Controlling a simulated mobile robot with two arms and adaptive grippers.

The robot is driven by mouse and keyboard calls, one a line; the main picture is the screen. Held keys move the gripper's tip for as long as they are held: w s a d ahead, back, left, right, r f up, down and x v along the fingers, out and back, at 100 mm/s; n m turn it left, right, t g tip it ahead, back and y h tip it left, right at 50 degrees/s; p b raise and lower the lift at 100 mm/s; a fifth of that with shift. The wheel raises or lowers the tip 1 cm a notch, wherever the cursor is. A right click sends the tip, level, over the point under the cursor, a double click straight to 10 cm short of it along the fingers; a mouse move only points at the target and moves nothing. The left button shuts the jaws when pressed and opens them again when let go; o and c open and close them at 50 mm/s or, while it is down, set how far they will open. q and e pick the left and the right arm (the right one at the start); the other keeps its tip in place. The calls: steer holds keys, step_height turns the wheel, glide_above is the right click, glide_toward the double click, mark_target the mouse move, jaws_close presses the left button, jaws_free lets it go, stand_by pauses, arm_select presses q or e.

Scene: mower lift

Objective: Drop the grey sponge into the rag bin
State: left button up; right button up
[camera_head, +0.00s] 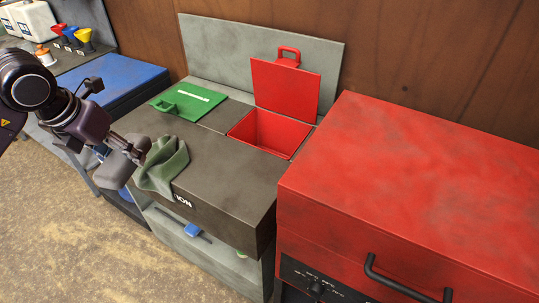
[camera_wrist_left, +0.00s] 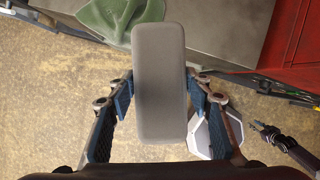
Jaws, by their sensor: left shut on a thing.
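My left gripper (camera_head: 128,148) is shut on the grey sponge (camera_head: 113,170), just off the front left edge of the dark bench. In the left wrist view the sponge (camera_wrist_left: 160,85) is upright between the two fingers (camera_wrist_left: 158,98), over the floor. A red-lined square opening (camera_head: 268,133) in the bench top has its red lid (camera_head: 286,86) raised; it appears empty. Beside it a green lid (camera_head: 188,100) lies shut. I cannot read which one is the rag bin. My right gripper (camera_wrist_left: 266,132) seems to show small at the right of the left wrist view; its jaws are unclear.
A green cloth (camera_head: 163,167) drapes over the bench's (camera_head: 225,180) front edge, close beside the sponge. A large red cabinet (camera_head: 420,175) stands higher on the right. A blue-topped unit (camera_head: 125,80) is at the left. The bench top before the red opening is clear.

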steer(key=shift+w+d, duration=0.15)
steer(key=shift+w, duration=0.1)
steer(key=shift+w, duration=0.1)
